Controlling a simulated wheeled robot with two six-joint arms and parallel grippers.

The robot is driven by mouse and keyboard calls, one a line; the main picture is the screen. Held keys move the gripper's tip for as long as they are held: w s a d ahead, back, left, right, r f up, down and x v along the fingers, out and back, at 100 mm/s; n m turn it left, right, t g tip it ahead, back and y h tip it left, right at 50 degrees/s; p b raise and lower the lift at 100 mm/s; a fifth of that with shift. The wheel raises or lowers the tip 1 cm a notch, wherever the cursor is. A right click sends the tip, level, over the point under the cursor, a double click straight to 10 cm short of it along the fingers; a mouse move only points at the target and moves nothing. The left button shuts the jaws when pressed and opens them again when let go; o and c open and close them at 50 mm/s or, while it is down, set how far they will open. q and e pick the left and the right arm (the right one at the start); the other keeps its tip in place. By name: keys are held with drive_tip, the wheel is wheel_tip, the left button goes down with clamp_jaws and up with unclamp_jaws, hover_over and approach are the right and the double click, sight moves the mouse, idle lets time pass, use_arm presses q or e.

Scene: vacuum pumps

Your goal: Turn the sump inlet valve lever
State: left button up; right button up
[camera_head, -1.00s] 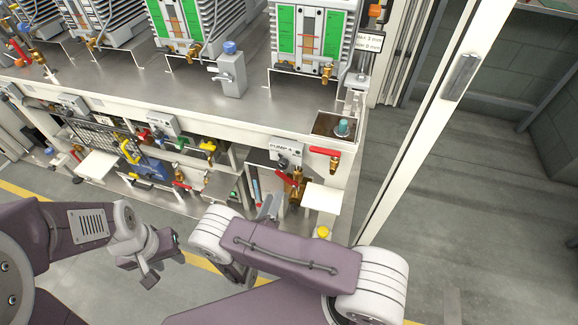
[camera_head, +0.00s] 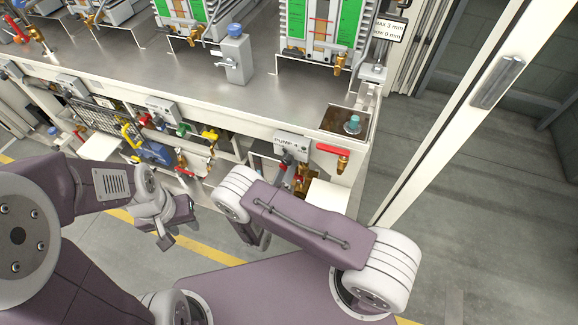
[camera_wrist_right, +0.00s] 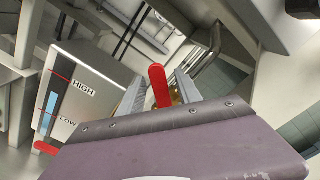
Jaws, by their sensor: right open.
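A red lever (camera_wrist_right: 160,86) stands upright between the two fingers of my right gripper (camera_wrist_right: 158,78) in the right wrist view, with brass behind it. The gripper is open; I cannot tell whether it touches the lever. In the head view, a red lever with brass (camera_head: 301,178) shows under the PUMP 4 box, partly hidden by my right arm, which also hides most of that gripper. Another red lever (camera_head: 332,149) on a brass valve sits at the bench corner. My left gripper (camera_head: 176,222) is open and empty over the floor, away from the valves.
A HIGH/LOW level box (camera_wrist_right: 75,100) stands left of my right gripper, with another red lever end (camera_wrist_right: 46,148) below it. A grey frame and pipes are close above. In the head view, a white post (camera_head: 465,110) rises right of the bench; floor beyond is clear.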

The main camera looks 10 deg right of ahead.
clamp_jaws()
idle(1.4)
